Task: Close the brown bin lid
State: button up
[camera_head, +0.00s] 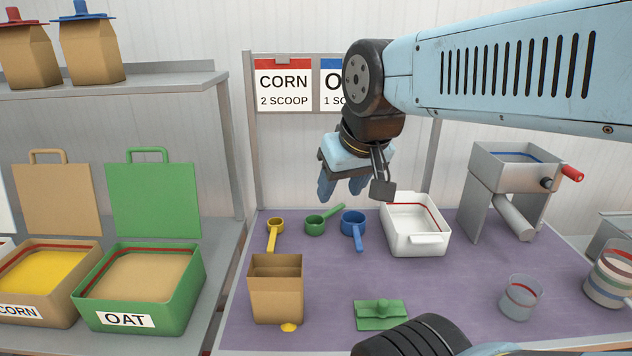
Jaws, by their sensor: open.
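The brown bin (52,303), labelled CORN, stands at the far left with yellow grain inside. Its brown lid (57,199) stands upright at the bin's back edge, with a loop handle on top, so the bin is open. My gripper (341,190) is open and empty. It hangs in the air above the purple mat, well to the right of the bin and apart from the lid.
The green OAT bin (185,291), its green lid (152,200) also upright, stands right beside the brown bin. A shelf (150,83) with paper bags overhangs behind. An open paper bag (277,298), several scoops and a white tub (414,238) occupy the mat (330,285).

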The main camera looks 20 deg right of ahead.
aim_at(61, 199)
jog(key=u, duration=0.05)
jog(key=k, duration=0.5)
jog(key=u, duration=0.7)
jog(key=i, duration=0.65)
jog(key=u, duration=0.3)
